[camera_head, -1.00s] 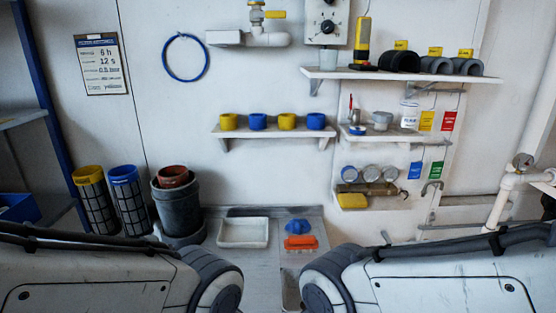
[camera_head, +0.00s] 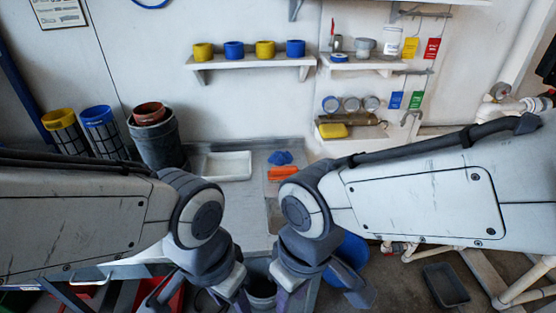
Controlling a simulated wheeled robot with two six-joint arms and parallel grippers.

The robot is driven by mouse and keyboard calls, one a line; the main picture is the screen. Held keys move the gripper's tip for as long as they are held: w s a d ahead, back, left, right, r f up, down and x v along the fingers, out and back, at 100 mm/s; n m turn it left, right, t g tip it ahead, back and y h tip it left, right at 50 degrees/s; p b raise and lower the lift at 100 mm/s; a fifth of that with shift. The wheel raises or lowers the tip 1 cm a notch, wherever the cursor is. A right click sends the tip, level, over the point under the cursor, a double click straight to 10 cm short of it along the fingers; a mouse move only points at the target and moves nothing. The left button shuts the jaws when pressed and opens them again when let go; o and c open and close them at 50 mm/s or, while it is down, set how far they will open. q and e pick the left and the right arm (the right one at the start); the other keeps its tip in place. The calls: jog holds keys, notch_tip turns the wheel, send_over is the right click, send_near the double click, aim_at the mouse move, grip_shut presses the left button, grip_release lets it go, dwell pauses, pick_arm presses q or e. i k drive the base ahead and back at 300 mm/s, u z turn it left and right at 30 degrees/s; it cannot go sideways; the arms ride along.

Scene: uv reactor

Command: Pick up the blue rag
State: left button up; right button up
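The blue rag (camera_head: 280,158) is a small crumpled heap on the grey worktop near the wall. An orange item (camera_head: 282,173) lies just in front of it. My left gripper (camera_head: 196,296) is at the bottom edge of the picture, its fingers spread and nothing seen between them. My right gripper (camera_head: 322,291) hangs beside it to the right, also with its fingers spread and empty. Both grippers are well in front of the rag and apart from it. The lower fingertips are partly cut off by the picture edge.
A white tray (camera_head: 226,166) lies left of the rag. A dark bucket (camera_head: 157,142) stands further left, beside yellow (camera_head: 62,122) and blue (camera_head: 100,120) cylinders. A shelf (camera_head: 250,62) with yellow and blue rings hangs above. The worktop in front of the tray looks clear.

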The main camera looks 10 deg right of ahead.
aim_at(279, 158)
jog(key=u, duration=0.55)
jog(key=i, duration=0.8)
jog(key=z, duration=0.05)
